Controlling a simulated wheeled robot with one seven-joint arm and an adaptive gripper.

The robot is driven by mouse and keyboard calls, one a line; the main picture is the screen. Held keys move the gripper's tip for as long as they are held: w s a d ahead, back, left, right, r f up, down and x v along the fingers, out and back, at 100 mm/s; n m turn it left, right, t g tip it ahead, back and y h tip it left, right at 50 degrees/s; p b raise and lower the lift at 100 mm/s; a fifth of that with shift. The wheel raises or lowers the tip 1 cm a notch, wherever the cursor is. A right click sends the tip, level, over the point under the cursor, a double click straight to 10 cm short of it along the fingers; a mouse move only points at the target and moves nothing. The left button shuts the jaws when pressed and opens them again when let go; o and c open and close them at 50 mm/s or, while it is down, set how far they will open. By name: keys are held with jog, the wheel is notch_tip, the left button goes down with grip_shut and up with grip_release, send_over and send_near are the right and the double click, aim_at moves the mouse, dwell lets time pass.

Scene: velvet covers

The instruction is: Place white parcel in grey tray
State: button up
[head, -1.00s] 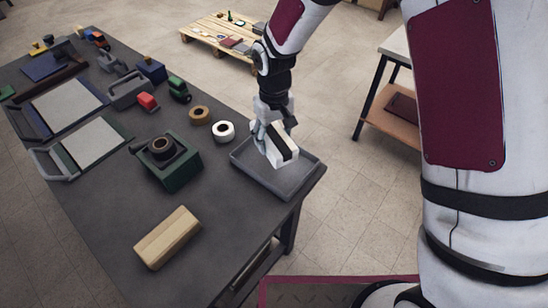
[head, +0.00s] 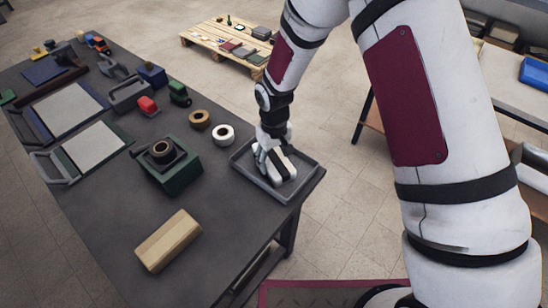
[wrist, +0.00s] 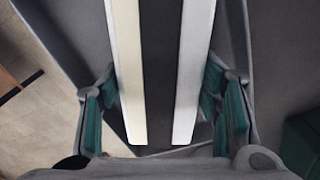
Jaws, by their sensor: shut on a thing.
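The white parcel (head: 286,173) with a dark band along its top is low inside the grey tray (head: 300,195) at the table's right end. In the wrist view the parcel (wrist: 188,70) runs lengthwise between the green-padded fingers. My gripper (head: 272,158) is shut on the parcel from above; it also shows in the wrist view (wrist: 160,108). The parcel lies within the tray's rim. I cannot tell whether its underside touches the tray floor.
A white tape roll (head: 223,134) and a brown one (head: 199,119) lie left of the tray. A green box-like dispenser (head: 172,170) and a tan block (head: 167,240) stand further left and in front. The table's right edge is close beside the tray.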

aim_at(274, 158)
jog(key=o, duration=1.6)
jog(key=s+d+r+m+t, duration=0.1)
jog(key=d+r, duration=0.3)
jog(key=r, duration=0.8)
jog(key=s+d+r, duration=0.2)
jog(key=d+r, duration=0.1)
jog(key=r, duration=0.8)
jog(key=s+d+r+m+t, duration=0.2)
jog(key=s+d+r, duration=0.4)
jog(key=s, duration=0.4)
jog(key=s+d+r+m+t, duration=0.2)
jog(key=s+d+r, duration=0.4)
jog(key=s, duration=0.4)
jog(key=shift+d+r+m, duration=0.2)
jog(key=shift+d+m, duration=0.2)
jog(key=shift+d, duration=0.25)
jog(key=shift+s, duration=0.1)
